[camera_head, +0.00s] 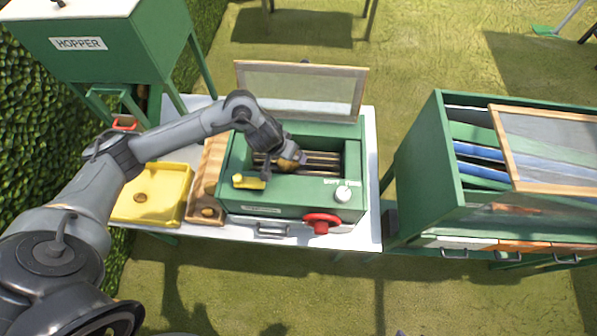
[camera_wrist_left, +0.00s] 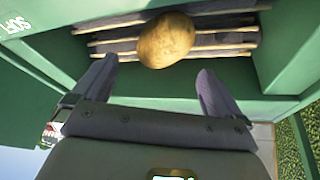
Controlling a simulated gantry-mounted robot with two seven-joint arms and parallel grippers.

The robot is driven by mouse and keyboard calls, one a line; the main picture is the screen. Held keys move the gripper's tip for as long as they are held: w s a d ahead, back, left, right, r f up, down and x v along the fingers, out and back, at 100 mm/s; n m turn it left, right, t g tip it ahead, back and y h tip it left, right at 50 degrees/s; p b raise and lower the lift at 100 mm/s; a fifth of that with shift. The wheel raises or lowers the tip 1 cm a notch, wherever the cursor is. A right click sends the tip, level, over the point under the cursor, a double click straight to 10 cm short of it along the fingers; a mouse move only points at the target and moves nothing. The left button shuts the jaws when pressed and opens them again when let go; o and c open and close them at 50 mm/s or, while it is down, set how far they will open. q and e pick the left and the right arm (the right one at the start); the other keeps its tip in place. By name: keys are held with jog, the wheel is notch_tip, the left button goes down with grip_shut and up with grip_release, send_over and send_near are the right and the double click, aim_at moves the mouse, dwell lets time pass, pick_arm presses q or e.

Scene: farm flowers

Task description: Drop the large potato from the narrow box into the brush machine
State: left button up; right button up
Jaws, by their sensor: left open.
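The brush machine (camera_head: 263,199) is a green box with an open top and rows of brushes inside. A large brown potato (camera_wrist_left: 166,40) lies over the brush rows in the left wrist view; in the head view only part of it shows beside my gripper. My left gripper (camera_head: 292,160) reaches down into the machine opening. In the left wrist view my left gripper (camera_wrist_left: 157,65) is open, its fingers apart and the potato just beyond their tips. The narrow box (camera_head: 213,153) is wooden and stands left of the machine. My right gripper is out of view.
A yellow tray (camera_head: 170,180) with a round brown item stands on the white table (camera_head: 372,215). A red knob (camera_head: 321,222) and white dial (camera_head: 342,194) are on the machine. A raised mesh lid (camera_head: 310,90) stands behind it. A green hopper (camera_head: 100,40) is back left.

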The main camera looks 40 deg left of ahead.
pick_arm(q)
jog(key=p+v, duration=0.4)
jog(key=v, duration=0.6)
jog(key=shift+r, duration=0.3)
jog(key=s+d+m+t+h, duration=0.3)
jog(key=d+m, duration=0.2)
jog(key=d, duration=1.2)
jog(key=s+a+f+n+g+y+p, duration=0.15)
jog(key=s+a, duration=0.25)
jog(key=s, duration=0.4)
jog(key=s+a+f+m+g+y, duration=0.1)
jog(key=s+a+f+g, duration=0.15)
jog(key=s, duration=0.45)
notch_tip(320, 180, up, 15)
jog(key=p, duration=1.4)
jog(key=shift+w+a, duration=0.2)
jog(key=shift+a, duration=0.2)
